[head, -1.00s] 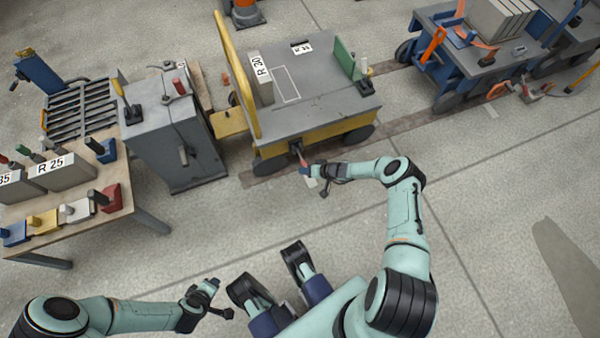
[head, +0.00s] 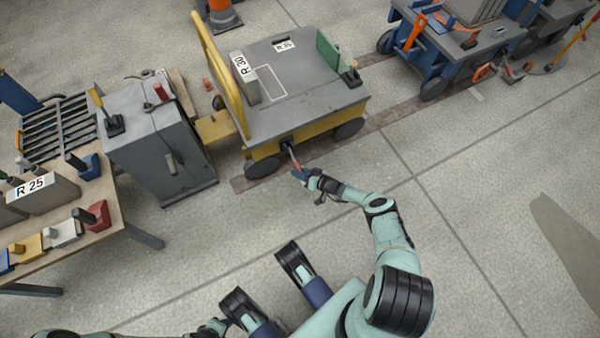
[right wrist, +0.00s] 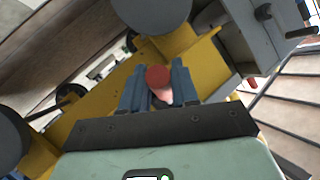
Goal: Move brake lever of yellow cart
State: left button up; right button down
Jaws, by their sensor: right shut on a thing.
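The yellow cart (head: 310,92) with a grey top stands at the upper middle of the head view. Its brake lever (head: 293,158) sticks out from the near side and has a red end. My right gripper (head: 300,174) is at the lever's outer end and shut on it. In the right wrist view the lever's red knob (right wrist: 158,77) sits between the blue fingers (right wrist: 158,90), with the yellow cart frame (right wrist: 90,130) behind. The lever's base is partly hidden there. My left gripper (head: 215,328) is at the bottom edge of the head view; its jaw state is unclear.
A grey cabinet (head: 160,150) stands left of the cart. A table (head: 105,205) with coloured blocks and a slab marked R 25 is at the left. A blue cart (head: 450,50) stands at upper right.

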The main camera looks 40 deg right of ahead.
pick_arm(q)
jog(key=shift+s+f, duration=0.2)
jog(key=shift+s, duration=0.1)
pick_arm(e)
jog(key=shift+f, duration=0.1)
jog(key=c, duration=0.9)
grip_release()
pick_arm(q)
jog(key=shift+w, duration=0.1)
pick_arm(e)
jog(key=shift+w, duration=0.1)
pick_arm(q)
jog(key=w+d+r+t+p, duration=0.1)
jog(key=w+d+r+p, duration=0.2)
jog(key=r, duration=0.6)
jog(key=shift+w+r+m+t+p, duration=0.3)
jog(key=shift+w+p, duration=0.65)
jog(key=shift+p, duration=0.75)
pick_arm(e)
jog(key=shift+v, duration=6.7)
pick_arm(q)
jog(key=shift+f, duration=0.1)
